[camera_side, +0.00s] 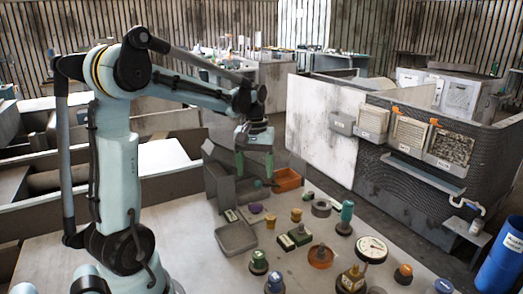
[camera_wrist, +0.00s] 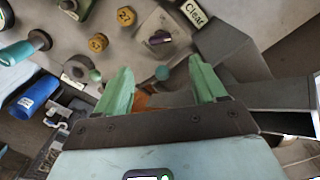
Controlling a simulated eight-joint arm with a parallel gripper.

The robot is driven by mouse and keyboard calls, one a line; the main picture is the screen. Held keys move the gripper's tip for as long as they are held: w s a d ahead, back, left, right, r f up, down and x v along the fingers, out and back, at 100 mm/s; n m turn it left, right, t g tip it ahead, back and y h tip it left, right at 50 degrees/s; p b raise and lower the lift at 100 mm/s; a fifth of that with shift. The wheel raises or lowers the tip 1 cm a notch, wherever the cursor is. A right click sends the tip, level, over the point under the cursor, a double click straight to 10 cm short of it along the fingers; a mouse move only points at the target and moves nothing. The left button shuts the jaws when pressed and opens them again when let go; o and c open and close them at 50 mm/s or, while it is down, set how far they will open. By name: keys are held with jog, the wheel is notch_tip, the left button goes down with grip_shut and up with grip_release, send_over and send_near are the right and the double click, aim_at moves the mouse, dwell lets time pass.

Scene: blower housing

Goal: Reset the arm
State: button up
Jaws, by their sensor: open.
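My arm stands at the left of the side view, bent over toward the work table. My gripper (camera_side: 256,178) points down above the far edge of the table, near a grey upright box (camera_side: 218,178) and an orange tray (camera_side: 287,180). In the wrist view its two green fingers (camera_wrist: 160,68) are spread wide apart. Nothing shows held between them. Below and beyond the fingers there is a plate with a dark purple knob (camera_wrist: 159,38).
The pale table (camera_side: 205,272) carries several knobs and buttons, a round gauge (camera_side: 371,249) and a grey shallow tray (camera_side: 236,238). A blue barrel (camera_side: 500,262) stands at the right. A tall grey panel unit (camera_side: 320,130) stands behind. Yellow numbered caps (camera_wrist: 98,43) show in the wrist view.

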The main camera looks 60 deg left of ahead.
jog(key=shift+r, duration=0.45)
